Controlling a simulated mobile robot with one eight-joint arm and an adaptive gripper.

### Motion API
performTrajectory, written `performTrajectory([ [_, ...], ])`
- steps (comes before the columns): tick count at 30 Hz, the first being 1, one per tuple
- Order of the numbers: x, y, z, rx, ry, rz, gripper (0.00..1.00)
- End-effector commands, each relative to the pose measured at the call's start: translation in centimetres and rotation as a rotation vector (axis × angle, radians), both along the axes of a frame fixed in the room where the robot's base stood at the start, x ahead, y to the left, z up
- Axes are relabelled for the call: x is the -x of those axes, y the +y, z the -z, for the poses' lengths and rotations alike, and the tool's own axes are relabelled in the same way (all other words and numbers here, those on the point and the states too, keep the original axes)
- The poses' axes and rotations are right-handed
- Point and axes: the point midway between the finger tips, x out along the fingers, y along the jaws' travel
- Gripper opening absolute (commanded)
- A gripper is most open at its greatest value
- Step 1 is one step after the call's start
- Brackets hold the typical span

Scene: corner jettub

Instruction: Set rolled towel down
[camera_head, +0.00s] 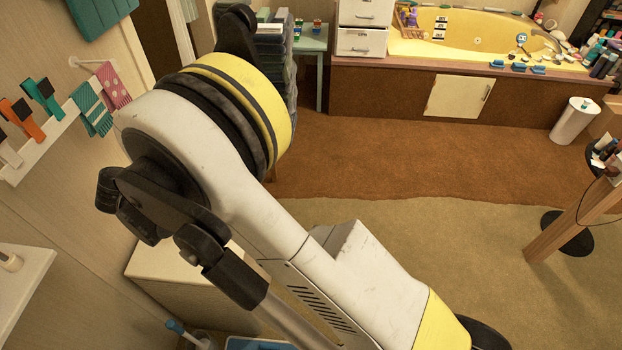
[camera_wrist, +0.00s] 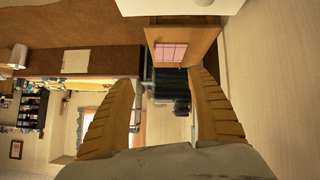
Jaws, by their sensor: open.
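My gripper (camera_wrist: 163,78) shows in the wrist view, with its two tan, ridged fingers spread wide apart and nothing held between them. Beyond the fingertips, a pink checked item (camera_wrist: 171,53) rests on a wooden surface (camera_wrist: 198,42). It may be the towel, but I cannot tell whether it is rolled. The gap between the item and my fingers is hard to judge. In the head view my arm hides the gripper and the area around it, and no rolled towel can be made out there.
A dark stack (camera_head: 273,45) stands near the wall beside a small green table (camera_head: 310,45). A white drawer unit (camera_head: 362,42) and the yellow tub (camera_head: 470,30) are at the back. Small towels (camera_head: 112,85) hang on the left wall. The carpet (camera_head: 440,245) in the middle is clear.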

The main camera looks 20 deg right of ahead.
Motion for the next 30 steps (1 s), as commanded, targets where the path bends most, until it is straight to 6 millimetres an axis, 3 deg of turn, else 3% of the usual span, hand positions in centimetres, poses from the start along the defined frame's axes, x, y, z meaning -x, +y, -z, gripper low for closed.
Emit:
performTrajectory([
  [1,0.1,-2.9,-2.5,-0.003,0.039,-0.002,0.67],
  [3,0.6,-6.5,-5.3,-0.009,0.095,-0.020,0.67],
  [8,3.9,-14.3,-10.8,-0.040,0.201,-0.070,0.67],
  [15,12.5,-24.1,-15.8,-0.110,0.289,-0.157,0.67],
  [21,21.1,-29.2,-16.7,-0.171,0.296,-0.230,0.67],
  [24,24.6,-30.5,-16.3,-0.192,0.282,-0.259,0.67],
  [30,28.4,-31.5,-15.2,-0.213,0.253,-0.295,0.67],
])
